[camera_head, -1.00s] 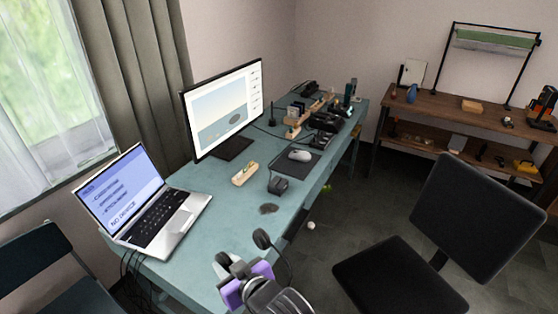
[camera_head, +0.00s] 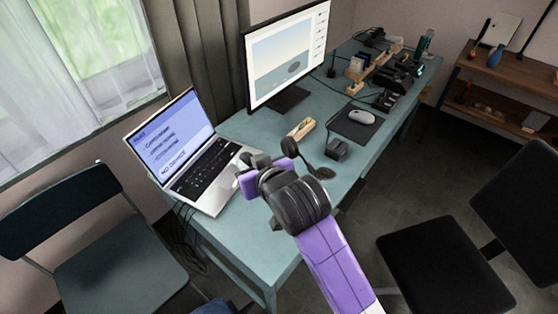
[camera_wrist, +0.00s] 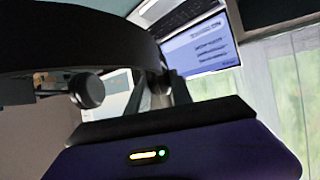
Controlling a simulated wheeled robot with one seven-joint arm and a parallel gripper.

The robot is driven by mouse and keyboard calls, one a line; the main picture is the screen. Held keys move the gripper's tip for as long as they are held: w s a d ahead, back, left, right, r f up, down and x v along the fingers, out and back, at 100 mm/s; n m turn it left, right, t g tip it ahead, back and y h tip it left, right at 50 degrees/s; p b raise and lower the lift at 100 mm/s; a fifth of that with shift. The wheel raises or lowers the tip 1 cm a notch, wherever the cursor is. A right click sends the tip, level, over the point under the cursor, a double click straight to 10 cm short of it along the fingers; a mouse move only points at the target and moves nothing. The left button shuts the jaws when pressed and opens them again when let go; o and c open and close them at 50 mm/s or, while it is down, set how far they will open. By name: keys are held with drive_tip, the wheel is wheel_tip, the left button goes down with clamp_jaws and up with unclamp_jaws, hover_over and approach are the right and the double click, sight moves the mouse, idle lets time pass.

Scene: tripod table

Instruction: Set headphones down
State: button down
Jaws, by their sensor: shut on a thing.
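My gripper (camera_head: 268,170) is shut on dark headphones above the near end of the teal desk (camera_head: 262,238). One round ear cup of the headphones (camera_head: 289,147) stands out past the gripper, and a thin part of the band curves to the right. In the wrist view the headphones' black band (camera_wrist: 75,45) arches across the upper left, and a round ear cup (camera_wrist: 87,90) hangs on the left. The gripper's fingers (camera_wrist: 158,92) close on the headphones in the middle. My wrist hides part of the headphones in the head view. I see no contact between headphones and desk.
An open laptop (camera_head: 205,175) stands left of my gripper. A wooden block (camera_head: 300,128), black box (camera_head: 337,150), mouse (camera_head: 361,117) and monitor (camera_head: 290,55) stand farther back. Chairs flank the desk. The near desk end has bare room.

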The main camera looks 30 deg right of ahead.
wheel_tip(320, 180, down, 20)
drive_tip(key=shift+r, duration=0.2)
drive_tip(key=shift+f, duration=0.1)
idle(0.3)
drive_tip(key=c, duration=1.1)
unclamp_jaws()
drive_tip(key=shift+s+r, duration=0.2)
drive_tip(key=shift+s, duration=0.2)
drive_tip(key=b+v, duration=0.1)
drive_tip(key=v, duration=1)
drive_tip(key=shift+s+r, duration=0.1)
